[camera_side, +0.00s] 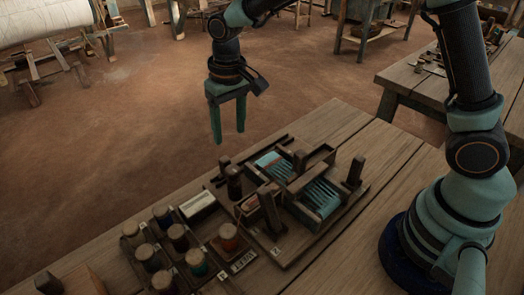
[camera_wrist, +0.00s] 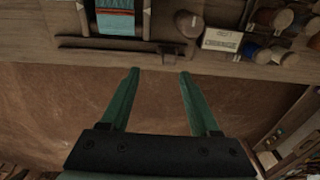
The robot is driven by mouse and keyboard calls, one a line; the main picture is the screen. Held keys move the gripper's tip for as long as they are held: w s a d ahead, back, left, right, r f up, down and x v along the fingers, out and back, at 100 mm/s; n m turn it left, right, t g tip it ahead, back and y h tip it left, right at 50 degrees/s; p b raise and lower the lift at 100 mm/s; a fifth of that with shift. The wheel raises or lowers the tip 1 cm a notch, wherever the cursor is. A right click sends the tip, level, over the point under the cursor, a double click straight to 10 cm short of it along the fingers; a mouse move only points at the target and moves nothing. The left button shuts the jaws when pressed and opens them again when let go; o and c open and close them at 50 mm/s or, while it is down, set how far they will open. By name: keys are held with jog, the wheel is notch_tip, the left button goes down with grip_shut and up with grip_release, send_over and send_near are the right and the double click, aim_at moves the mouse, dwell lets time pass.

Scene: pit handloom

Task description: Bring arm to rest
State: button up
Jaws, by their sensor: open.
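My gripper (camera_side: 228,118) hangs with its green fingers pointing down, in the air past the far edge of the wooden table in the side view. In the wrist view my gripper (camera_wrist: 158,72) has its two fingers apart, with nothing between them but the brown floor behind. It touches nothing that I can see. My arm rises from its base on the right of the table and reaches over to the left.
A small loom (camera_side: 318,197) with teal threads stands on the table (camera_side: 375,150), below and right of my gripper. Several thread spools (camera_side: 178,237) and a pale labelled block (camera_side: 197,205) are to its left. Another table (camera_side: 405,82) stands behind at right. Bare floor (camera_side: 110,120) lies beyond the edge.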

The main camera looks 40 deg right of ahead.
jog(key=s+d+r+t, duration=0.5)
jog(key=s+d+r, duration=0.6)
jog(key=s+d, duration=0.3)
jog(key=shift+s+d, duration=0.2)
jog(key=shift+d, duration=0.15)
jog(key=shift+r, duration=0.15)
dwell(0.5)
